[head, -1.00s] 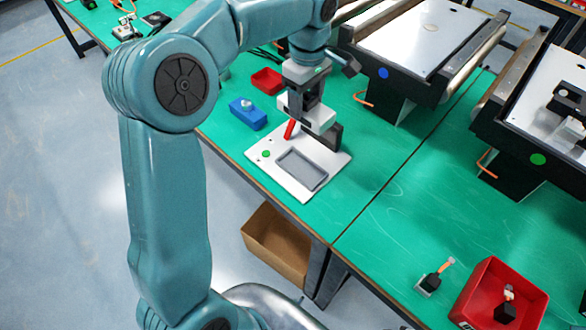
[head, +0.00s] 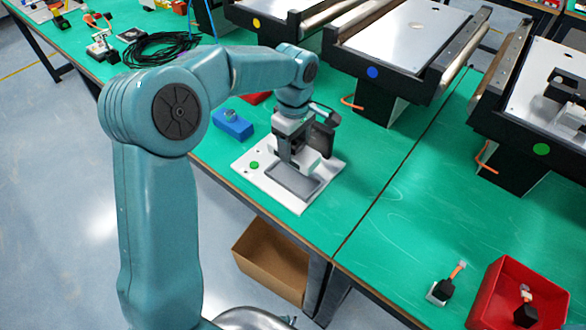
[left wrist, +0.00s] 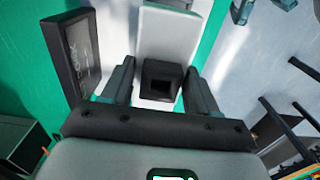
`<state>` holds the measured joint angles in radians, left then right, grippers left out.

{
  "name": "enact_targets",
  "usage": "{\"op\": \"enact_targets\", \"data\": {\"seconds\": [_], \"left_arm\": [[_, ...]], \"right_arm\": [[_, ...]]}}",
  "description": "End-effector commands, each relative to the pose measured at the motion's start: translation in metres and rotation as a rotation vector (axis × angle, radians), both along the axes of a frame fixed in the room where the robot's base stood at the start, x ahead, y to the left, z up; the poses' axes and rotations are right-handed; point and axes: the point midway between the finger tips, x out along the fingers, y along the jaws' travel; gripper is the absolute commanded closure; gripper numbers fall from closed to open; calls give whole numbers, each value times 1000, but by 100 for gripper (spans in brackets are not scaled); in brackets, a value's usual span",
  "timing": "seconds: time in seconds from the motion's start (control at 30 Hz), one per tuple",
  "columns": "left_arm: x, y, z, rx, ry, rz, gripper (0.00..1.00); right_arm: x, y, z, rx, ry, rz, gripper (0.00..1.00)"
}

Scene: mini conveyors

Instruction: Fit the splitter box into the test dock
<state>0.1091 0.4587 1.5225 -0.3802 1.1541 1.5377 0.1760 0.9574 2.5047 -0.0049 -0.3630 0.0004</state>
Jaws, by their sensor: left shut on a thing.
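My left gripper (head: 298,153) is over the dock's back part, pointing down. Whether the box touches the dock cannot be told. My right gripper is not in view.
A dark panel (head: 321,138) stands upright at the dock's back right. A blue block (head: 232,125) and a partly hidden red bin lie behind the dock. Conveyors (head: 385,45) stand at the back.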

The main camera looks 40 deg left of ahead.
Motion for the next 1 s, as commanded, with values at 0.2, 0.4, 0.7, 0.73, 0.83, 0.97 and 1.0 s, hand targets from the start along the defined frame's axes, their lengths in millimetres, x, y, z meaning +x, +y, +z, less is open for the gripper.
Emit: {"op": "enact_targets", "data": {"seconds": [0.2,0.4,0.7,0.73,0.83,0.97,1.0], "left_arm": [[0,2,-40,0,0,1,82],[-1,3,-63,-1,2,1,82],[0,3,-87,1,-3,1,82],[0,3,-87,1,-3,1,82],[0,3,-87,1,-3,1,82],[0,3,-92,0,-2,1,82],[0,3,-91,0,-1,1,34]], "right_arm": [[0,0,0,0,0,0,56],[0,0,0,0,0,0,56],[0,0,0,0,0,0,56],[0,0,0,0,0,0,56],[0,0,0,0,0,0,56],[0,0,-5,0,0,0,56],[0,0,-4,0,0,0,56]]}}
